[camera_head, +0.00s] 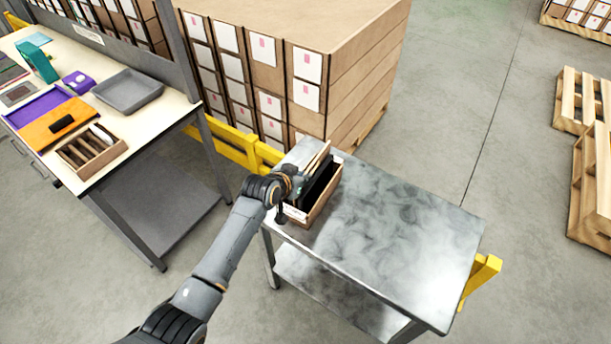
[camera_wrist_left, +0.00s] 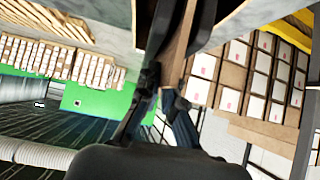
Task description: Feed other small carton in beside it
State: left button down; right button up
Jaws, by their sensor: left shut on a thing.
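An open brown box (camera_head: 322,208) stands at the left end of the metal table. Dark upright contents (camera_head: 321,180) fill part of it. My left gripper (camera_head: 299,181) is at the box's left side, shut on a thin tan carton (camera_head: 317,158) that stands up tilted at the box's far left. In the left wrist view the gripper (camera_wrist_left: 163,88) has its fingers closed around a narrow brown strip of the carton (camera_wrist_left: 180,45). The carton's lower part is hidden by the gripper and box, so I cannot tell how deep it sits. My right gripper is out of view.
The metal table (camera_head: 400,235) is bare right of the box. A large stack of cartons (camera_head: 345,60) stands behind it. A workbench (camera_head: 150,115) with trays and a grey bin (camera_head: 127,90) is at the left. Wooden pallets (camera_head: 590,190) lie at the right.

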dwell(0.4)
pick_arm(q)
jog(key=shift+w+r+p, duration=0.1)
jog(key=shift+r+p, duration=0.35)
jog(key=shift+r, duration=0.1)
notch_tip(320, 180, up, 4)
jog(key=p, duration=0.4)
jog(key=shift+r, duration=0.2)
notch_tip(320, 180, up, 2)
jog(key=shift+r, duration=0.4)
